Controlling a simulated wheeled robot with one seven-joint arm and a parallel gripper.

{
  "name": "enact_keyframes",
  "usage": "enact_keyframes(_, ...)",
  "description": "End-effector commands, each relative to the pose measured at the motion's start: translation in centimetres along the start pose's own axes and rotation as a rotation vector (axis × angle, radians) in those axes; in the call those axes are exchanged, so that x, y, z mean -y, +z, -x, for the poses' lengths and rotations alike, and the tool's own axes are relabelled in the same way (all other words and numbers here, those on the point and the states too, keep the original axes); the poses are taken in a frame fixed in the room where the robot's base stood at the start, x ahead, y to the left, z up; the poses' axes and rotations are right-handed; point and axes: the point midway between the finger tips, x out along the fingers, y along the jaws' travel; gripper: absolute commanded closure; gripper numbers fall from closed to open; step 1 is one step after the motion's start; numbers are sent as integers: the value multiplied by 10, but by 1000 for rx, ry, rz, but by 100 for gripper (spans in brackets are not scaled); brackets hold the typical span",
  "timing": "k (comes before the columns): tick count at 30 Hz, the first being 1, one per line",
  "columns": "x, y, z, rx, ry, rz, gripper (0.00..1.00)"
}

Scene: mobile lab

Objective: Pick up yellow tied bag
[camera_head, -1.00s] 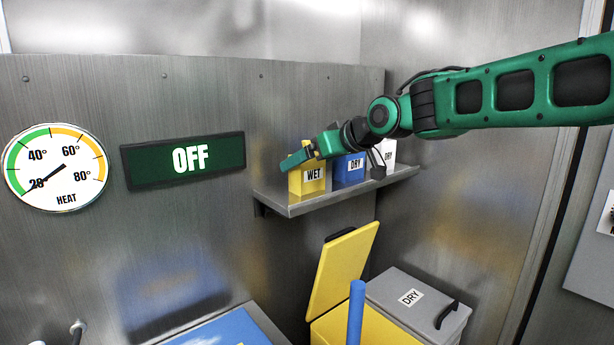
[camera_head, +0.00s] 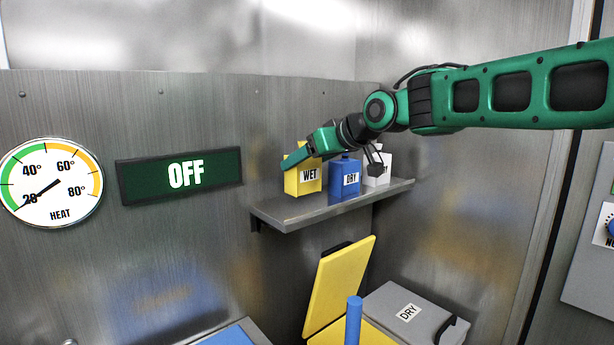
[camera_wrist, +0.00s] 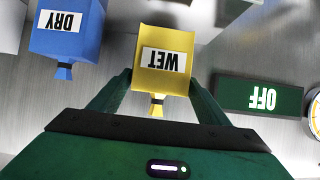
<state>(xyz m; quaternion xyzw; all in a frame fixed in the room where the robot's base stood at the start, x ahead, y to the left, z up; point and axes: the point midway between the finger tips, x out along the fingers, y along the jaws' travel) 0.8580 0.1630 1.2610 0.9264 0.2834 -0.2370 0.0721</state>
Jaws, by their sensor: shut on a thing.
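The yellow tied bag (camera_head: 303,181) carries a WET label and is at the left end of the wall shelf in the head view. In the wrist view the yellow bag (camera_wrist: 165,40) appears upside down, with its tied neck toward the gripper. My gripper (camera_head: 302,157) reaches it from above right. In the wrist view the two green fingers of my gripper (camera_wrist: 160,88) are on either side of the bag, shut on it. The bag looks upright and at or just above the shelf; I cannot tell whether its base touches.
A blue DRY bag (camera_head: 344,179) stands close to the right of the yellow bag, and a white bag (camera_head: 378,170) is further right on the metal shelf (camera_head: 300,213). Below are an open yellow bin lid (camera_head: 340,285), a grey DRY bin (camera_head: 400,305) and a blue post (camera_head: 354,320).

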Motion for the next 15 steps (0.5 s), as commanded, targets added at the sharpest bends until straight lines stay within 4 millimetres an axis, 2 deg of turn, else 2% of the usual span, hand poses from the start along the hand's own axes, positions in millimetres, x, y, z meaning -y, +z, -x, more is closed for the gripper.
enact_keyframes(1, 3, -9, 5, -4, -1, 3, 55)
enact_keyframes(6, 37, -24, 13, -2, -3, 4, 55)
enact_keyframes(15, 86, -50, 26, -2, -2, 3, 55)
